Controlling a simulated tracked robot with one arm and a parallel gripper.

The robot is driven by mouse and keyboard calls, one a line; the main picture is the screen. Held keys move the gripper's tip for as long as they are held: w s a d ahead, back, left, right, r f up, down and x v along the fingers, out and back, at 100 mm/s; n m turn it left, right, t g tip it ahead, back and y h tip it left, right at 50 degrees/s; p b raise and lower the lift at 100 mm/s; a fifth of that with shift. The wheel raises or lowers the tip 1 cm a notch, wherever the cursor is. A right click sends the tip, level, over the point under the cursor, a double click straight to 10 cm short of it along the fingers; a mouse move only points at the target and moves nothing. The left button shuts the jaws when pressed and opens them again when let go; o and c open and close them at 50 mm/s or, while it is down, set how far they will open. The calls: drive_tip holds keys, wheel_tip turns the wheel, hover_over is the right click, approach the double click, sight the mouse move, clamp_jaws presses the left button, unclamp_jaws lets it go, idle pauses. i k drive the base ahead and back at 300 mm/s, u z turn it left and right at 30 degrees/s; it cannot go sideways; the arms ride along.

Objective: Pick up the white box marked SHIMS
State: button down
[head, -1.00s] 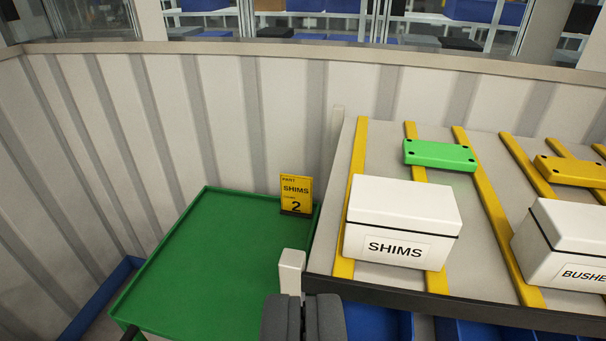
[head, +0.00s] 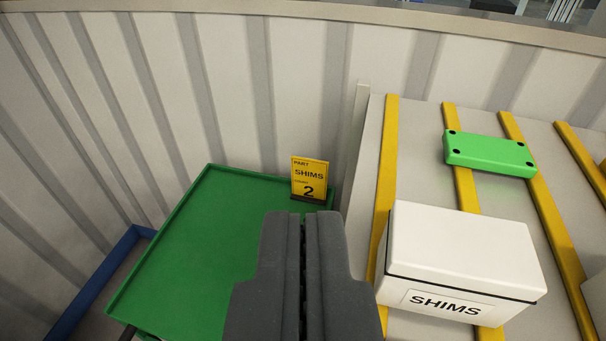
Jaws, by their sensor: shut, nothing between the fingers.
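The white box marked SHIMS (head: 462,250) stands on the grey shelf with yellow strips, at the lower right. Its lid is shut and its label faces me. My gripper (head: 303,216) is at the bottom middle, shut and empty, to the left of the box in the picture and apart from it. The green tray table (head: 190,240) is behind and left of my gripper. A yellow card (head: 309,178) reading SHIMS and 2 stands at its far right corner.
A green flat part (head: 490,155) lies on the shelf (head: 420,140) behind the box. Another white box (head: 597,300) is cut off at the right edge. A pale post (head: 357,140) stands at the shelf's left side. A ribbed wall (head: 230,80) closes off the back.

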sight(475, 269)
drive_tip(key=u, duration=0.05)
drive_tip(key=k, duration=0.5)
drive_tip(key=z, duration=1.2)
drive_tip(key=k, duration=0.2)
drive_tip(key=u, duration=0.15)
